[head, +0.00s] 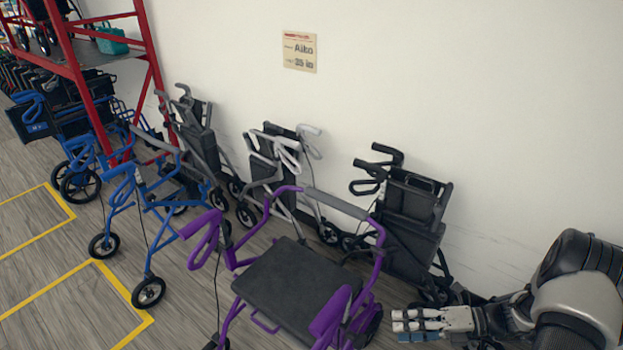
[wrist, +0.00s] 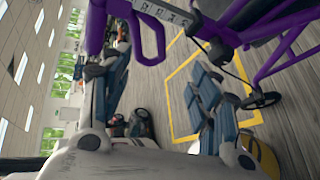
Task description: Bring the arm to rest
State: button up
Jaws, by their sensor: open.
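My gripper (head: 402,325) is at the lower right of the head view, pointing left from my arm (head: 570,295). It is beside the purple walker (head: 290,285), to the right of its seat. In the wrist view the two fingers of my gripper (wrist: 160,78) stand apart with nothing held between them. The purple frame (wrist: 150,35) of the walker crosses the top of that view, near the fingertips. I cannot tell whether they touch.
A folded black walker (head: 410,215) and a white-handled one (head: 285,165) stand against the wall. Blue walkers (head: 140,200) are at left, near a red rack (head: 85,75). A sign (head: 299,51) hangs above.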

jog(key=s+a+r+n+g+h, duration=0.1)
jog(key=s+a+r+n+h, duration=0.15)
jog(key=r+n, duration=0.4)
jog(key=s+a+r+n+g+h, duration=0.1)
jog(key=a+r+n+h, duration=0.15)
jog(key=r+n, duration=0.4)
jog(key=s+a+r+n+g+h, duration=0.1)
jog(key=s+a+r+n+h, duration=0.15)
jog(key=r+n, duration=0.35)
jog(key=s+a+r+n+t+h, duration=0.1)
jog(key=s+r+n+t+h, duration=0.4)
jog(key=s+r+n, duration=0.5)
jog(key=shift+s+a+r+n+h, duration=0.35)
jog(key=shift+s+n+h, duration=0.4)
jog(key=shift+n, duration=2.75)
